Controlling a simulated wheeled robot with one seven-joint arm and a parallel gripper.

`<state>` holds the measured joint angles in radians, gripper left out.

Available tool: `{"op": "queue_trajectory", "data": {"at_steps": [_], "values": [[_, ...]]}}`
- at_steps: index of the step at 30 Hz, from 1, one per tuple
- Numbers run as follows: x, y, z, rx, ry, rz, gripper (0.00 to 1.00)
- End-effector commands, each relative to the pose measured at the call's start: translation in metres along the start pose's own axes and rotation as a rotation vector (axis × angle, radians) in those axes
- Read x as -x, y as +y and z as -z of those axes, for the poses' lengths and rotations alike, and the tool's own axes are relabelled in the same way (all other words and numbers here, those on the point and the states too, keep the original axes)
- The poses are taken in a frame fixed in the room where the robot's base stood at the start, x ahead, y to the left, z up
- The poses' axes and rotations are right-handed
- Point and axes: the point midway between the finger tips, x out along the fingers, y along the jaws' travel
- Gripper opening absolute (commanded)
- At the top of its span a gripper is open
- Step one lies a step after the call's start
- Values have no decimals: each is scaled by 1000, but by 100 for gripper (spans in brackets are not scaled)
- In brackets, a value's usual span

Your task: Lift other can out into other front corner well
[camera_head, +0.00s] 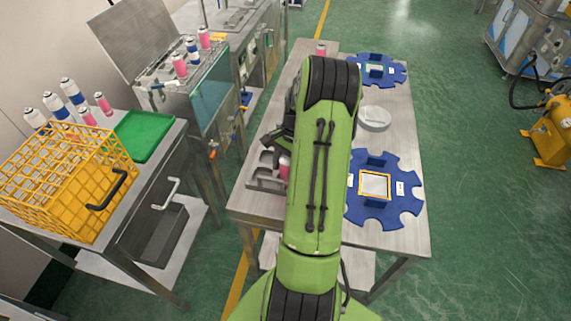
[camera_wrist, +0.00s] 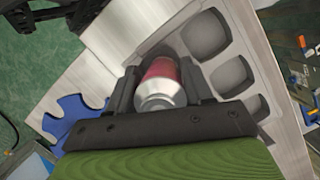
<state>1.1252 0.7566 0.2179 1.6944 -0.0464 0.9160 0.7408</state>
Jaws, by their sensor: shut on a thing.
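My gripper (camera_wrist: 160,84) is shut on a pink can (camera_wrist: 160,70) with a silver end, one finger on each side of it. In the head view a sliver of the pink can (camera_head: 284,169) shows left of my green arm, which hides most of the gripper. The grey well holder (camera_head: 262,181) lies on the table there. In the wrist view several empty rounded wells, including a large one (camera_wrist: 206,36) and a smaller one (camera_wrist: 231,76), lie right of the can. I cannot tell whether the can's far end is in a well or clear of it.
A blue notched fixture (camera_head: 408,205) with a framed plate and a white dish (camera_head: 375,117) stand right of my arm. Another blue fixture (camera_head: 392,72) and a pink can (camera_head: 321,49) are at the table's far end. A yellow wire crate (camera_head: 60,180) stands on the left bench.

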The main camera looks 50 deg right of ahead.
Motion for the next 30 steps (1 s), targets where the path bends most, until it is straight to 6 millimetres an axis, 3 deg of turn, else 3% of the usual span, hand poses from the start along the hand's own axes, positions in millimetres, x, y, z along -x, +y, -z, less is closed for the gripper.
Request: {"op": "queue_trajectory", "data": {"at_steps": [26,27,30], "values": [[-8,0,2,0,-1,-1,21],[-8,0,2,-1,-1,-1,55],[-8,0,2,-1,-1,-1,70]]}}
